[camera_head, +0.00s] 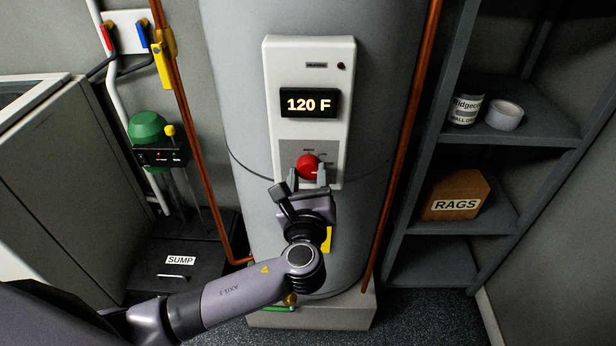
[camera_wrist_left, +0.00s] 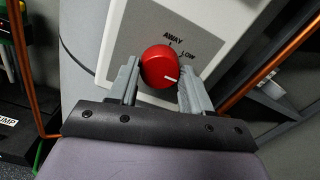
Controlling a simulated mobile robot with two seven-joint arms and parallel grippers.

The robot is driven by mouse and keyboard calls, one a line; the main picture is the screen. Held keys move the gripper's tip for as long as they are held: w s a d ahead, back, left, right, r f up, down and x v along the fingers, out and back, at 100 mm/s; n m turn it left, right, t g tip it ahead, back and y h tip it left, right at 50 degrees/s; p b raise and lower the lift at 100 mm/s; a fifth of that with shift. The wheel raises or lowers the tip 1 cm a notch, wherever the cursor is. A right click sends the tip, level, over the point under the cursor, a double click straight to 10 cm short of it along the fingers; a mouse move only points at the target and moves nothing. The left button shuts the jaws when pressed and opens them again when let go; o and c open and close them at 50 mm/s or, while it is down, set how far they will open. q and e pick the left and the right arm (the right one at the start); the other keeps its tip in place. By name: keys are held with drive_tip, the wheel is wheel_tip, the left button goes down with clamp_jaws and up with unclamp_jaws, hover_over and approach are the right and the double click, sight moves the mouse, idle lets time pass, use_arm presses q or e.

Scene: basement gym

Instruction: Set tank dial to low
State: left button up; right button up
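The tank (camera_head: 238,90) is a tall grey cylinder with a white panel (camera_head: 345,65) on its front. The display (camera_head: 310,103) reads 120 F. Below it is a round red dial (camera_head: 307,165), also in the left wrist view (camera_wrist_left: 158,64). Its white mark points to the lower right there, past the LOW label (camera_wrist_left: 189,53); AWAY (camera_wrist_left: 173,37) is above. My left gripper (camera_head: 305,175) is at the dial, its fingers apart on either side (camera_wrist_left: 160,80). A small gap seems to remain, but contact is hard to judge. My right gripper is not in view.
Copper pipes (camera_head: 398,150) run down both sides of the tank. Grey shelves (camera_head: 500,135) at the right hold a can (camera_head: 465,108), a roll (camera_head: 505,116) and a RAGS box (camera_head: 455,195). A black SUMP box (camera_head: 180,270) stands at the left.

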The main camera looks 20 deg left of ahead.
use_arm(q)
drive_tip(key=shift+n, duration=0.4)
drive_tip(key=n+b, duration=0.1)
drive_tip(key=n, duration=0.1)
drive_tip(key=shift+f+n, duration=0.15)
drive_tip(key=shift+n, duration=0.25)
drive_tip(key=shift+n+b, duration=1.35)
drive_tip(key=shift+n, duration=1.25)
drive_tip(key=o, duration=1)
drive_tip(key=shift+o, duration=0.2)
drive_tip(key=v, duration=0.7)
drive_tip(key=shift+b, duration=0.45)
drive_tip(key=shift+s, duration=0.1)
